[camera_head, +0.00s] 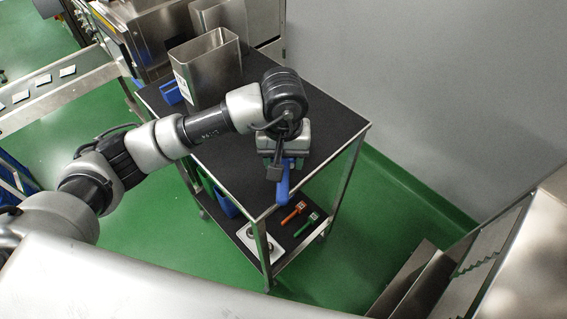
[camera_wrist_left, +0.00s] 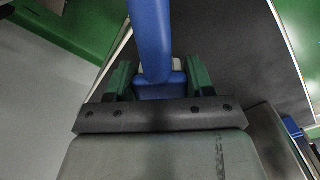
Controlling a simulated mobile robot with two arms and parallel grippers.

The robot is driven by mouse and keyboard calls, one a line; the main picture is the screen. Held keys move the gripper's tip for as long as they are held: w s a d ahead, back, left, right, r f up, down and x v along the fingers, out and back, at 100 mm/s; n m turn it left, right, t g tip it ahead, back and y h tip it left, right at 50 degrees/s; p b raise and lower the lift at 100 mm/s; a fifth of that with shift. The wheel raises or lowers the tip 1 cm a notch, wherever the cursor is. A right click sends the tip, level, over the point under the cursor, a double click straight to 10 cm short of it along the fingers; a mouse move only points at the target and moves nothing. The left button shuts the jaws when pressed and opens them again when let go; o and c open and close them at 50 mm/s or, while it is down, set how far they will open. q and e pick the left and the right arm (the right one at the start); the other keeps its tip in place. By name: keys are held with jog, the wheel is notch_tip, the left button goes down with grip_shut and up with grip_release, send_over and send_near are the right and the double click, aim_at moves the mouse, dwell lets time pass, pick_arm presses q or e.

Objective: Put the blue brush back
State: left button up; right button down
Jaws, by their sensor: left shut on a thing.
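My left gripper (camera_head: 280,168) is over the front part of the black cart top (camera_head: 225,150). It is shut on the blue brush (camera_head: 283,184), whose blue handle extends toward the cart's front edge. In the left wrist view the blue brush (camera_wrist_left: 150,38) sits between the green fingers of my left gripper (camera_wrist_left: 160,78), its handle running up out of the picture. The brush's bristles cannot be made out. On the cart's lower shelf lie an orange-handled brush (camera_head: 291,213) and a green-handled brush (camera_head: 304,228), side by side. My right gripper does not show.
A tall steel bin (camera_head: 207,70) stands on the cart top beside a small blue item (camera_head: 171,93). A white holder (camera_head: 248,240) is on the lower shelf. A grey wall (camera_head: 420,100) is right of the cart. Steel steps (camera_head: 410,280) stand at lower right.

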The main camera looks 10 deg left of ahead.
pick_arm(q)
notch_tip(320, 180, down, 3)
jog(key=shift+f, duration=0.1)
jog(key=shift+f, duration=0.1)
jog(key=o, duration=0.7)
jog(key=shift+o, duration=0.9)
